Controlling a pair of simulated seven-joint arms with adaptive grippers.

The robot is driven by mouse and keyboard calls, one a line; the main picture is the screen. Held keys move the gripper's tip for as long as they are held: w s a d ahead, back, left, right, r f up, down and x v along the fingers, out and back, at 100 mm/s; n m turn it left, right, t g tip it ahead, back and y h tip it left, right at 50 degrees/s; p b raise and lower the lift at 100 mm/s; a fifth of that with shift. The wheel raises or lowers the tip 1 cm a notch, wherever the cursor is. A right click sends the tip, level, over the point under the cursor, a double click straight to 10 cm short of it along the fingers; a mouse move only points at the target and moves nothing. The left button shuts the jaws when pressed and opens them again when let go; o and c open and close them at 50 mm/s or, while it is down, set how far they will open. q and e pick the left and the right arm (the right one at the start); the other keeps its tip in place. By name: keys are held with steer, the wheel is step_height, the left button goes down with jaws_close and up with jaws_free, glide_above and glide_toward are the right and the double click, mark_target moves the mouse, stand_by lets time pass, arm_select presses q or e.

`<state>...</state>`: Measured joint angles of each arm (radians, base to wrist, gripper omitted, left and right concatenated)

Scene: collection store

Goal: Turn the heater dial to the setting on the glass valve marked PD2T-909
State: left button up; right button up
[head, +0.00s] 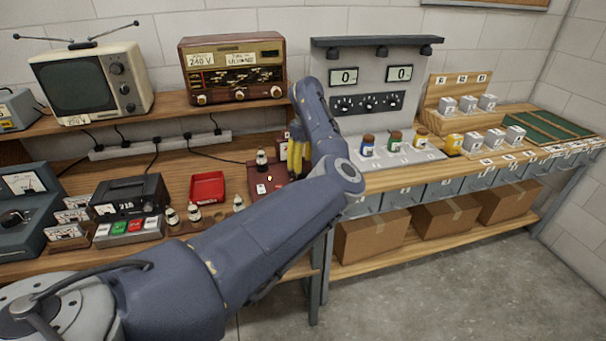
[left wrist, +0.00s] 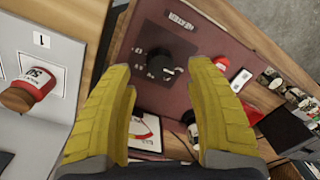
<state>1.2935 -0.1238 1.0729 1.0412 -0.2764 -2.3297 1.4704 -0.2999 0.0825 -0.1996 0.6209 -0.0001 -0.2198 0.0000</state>
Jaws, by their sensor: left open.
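My left gripper (head: 298,150) has yellow fingers, partly hidden by my own arm in the head view. It is over the right side of a dark red box (head: 262,182) on the bench. In the left wrist view the gripper (left wrist: 162,72) is open and empty. A black dial (left wrist: 158,60) on the dark red panel (left wrist: 205,40) shows between the fingertips; I cannot tell whether they touch it. A small dark-topped glass valve (head: 261,162) stands on the box. Several small bottle-like valves (head: 193,211) stand left of it; their markings are too small to read. My right gripper is not in view.
A red tray (head: 207,187) and a black meter reading 218 (head: 130,196) stand to the left. A radio (head: 233,70) and a television (head: 92,82) are on the shelf above. A grey counter with jars (head: 367,145) lies to the right.

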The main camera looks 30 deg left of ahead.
mark_target(303, 172)
arm_select(q)
steer(key=shift+s+f, duration=0.15)
steer(key=shift+f, duration=2.05)
steer(key=shift+o, duration=0.2)
jaws_close()
